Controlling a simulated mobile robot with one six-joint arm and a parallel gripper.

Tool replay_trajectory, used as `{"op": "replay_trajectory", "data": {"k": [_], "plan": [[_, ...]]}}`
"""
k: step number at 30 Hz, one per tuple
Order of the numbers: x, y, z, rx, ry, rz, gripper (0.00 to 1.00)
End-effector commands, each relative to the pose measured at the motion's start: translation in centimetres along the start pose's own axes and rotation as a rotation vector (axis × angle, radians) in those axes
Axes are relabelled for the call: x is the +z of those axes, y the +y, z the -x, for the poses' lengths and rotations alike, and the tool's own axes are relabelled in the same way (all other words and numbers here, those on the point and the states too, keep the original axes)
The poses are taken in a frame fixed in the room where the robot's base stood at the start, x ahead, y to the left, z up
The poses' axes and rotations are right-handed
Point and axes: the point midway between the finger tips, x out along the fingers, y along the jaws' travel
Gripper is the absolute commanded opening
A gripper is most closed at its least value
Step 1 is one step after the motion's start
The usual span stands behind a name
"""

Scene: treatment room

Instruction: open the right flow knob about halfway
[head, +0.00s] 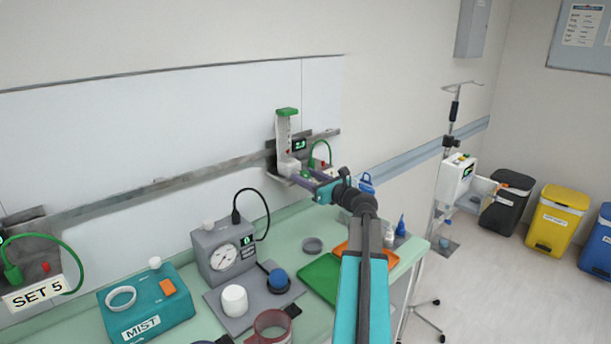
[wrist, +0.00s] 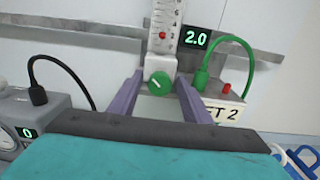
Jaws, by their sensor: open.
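The right flow knob (wrist: 158,83) is a round green knob with a white mark, at the foot of the right flowmeter (head: 284,130). In the wrist view a red ball sits low in the flowmeter tube (wrist: 163,30), and the display (wrist: 194,39) beside it reads 2.0. My gripper (wrist: 160,79) is open, with one purple finger on each side of the knob. A gap shows between each finger and the knob. In the head view my gripper (head: 304,180) is at the flowmeter's base and hides the knob.
A label ending in "ET 2" (wrist: 222,112), a green hose (wrist: 236,41) and a red button (wrist: 226,88) are right of the knob. The left unit's label (head: 38,292) reads SET 5. A grey gauge box (head: 229,250) and teal MIST box (head: 150,306) stand on the green table.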

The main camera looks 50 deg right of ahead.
Motion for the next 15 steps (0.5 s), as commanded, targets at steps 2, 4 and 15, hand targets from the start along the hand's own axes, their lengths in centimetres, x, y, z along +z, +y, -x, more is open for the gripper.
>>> {"op": "replay_trajectory", "data": {"k": [2, 4, 15], "plan": [[0.03, -0.01, -0.36, 0.0, 0.0, 0.0, 0.44], [0.0, 0.02, -0.46, 0.0, 0.0, 0.0, 0.44], [-0.03, 0.07, -0.47, 0.001, 0.0, 0.0, 0.24]]}}
